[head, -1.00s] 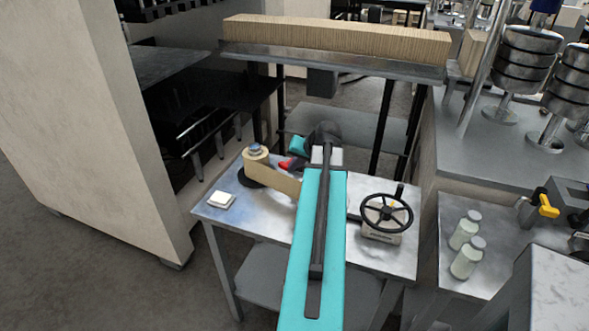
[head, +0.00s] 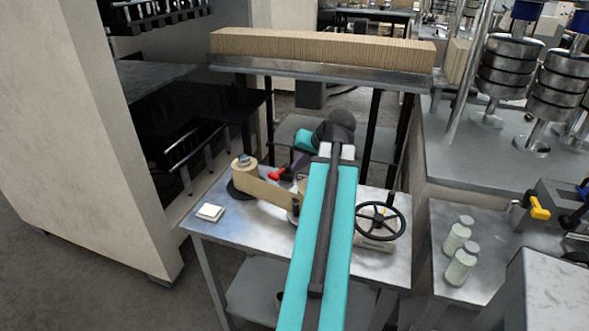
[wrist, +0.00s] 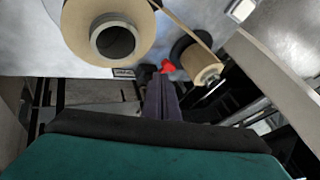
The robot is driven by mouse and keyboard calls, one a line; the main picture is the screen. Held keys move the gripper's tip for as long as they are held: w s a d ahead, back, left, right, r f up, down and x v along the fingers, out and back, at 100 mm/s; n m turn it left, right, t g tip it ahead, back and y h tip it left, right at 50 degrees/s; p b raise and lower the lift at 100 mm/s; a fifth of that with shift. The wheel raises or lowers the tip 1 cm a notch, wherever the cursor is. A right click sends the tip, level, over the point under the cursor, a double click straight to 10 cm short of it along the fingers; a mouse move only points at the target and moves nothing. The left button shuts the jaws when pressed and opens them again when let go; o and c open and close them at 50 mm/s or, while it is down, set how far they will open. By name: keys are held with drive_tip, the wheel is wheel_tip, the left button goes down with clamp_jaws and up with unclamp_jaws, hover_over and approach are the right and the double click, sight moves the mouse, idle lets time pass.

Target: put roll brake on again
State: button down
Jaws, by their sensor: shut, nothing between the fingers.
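A red lever handle (head: 280,174), which looks like the roll brake's, sits at the back of the steel table beside the paper web. It also shows in the wrist view (wrist: 168,67), just beyond my fingertips. I cannot tell whether it is on or off. My gripper (head: 297,165) is shut and empty, close to the handle; the dark fingers show in the wrist view (wrist: 161,80). A large kraft roll (wrist: 138,48) with a grey core is at the upper left of the wrist view. In the head view my arm hides most of it.
A smaller kraft roll (head: 244,172) stands at the table's left, joined by a paper web (head: 270,192). A white pad (head: 210,212) lies on the table (head: 240,228). A black handwheel (head: 380,221) stands right. A shelf with a corrugated stack (head: 325,46) is behind.

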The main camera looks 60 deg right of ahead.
drive_tip(key=shift+s+a+r, duration=0.15)
drive_tip(key=shift+s+r, duration=0.3)
drive_tip(key=shift+r, duration=0.1)
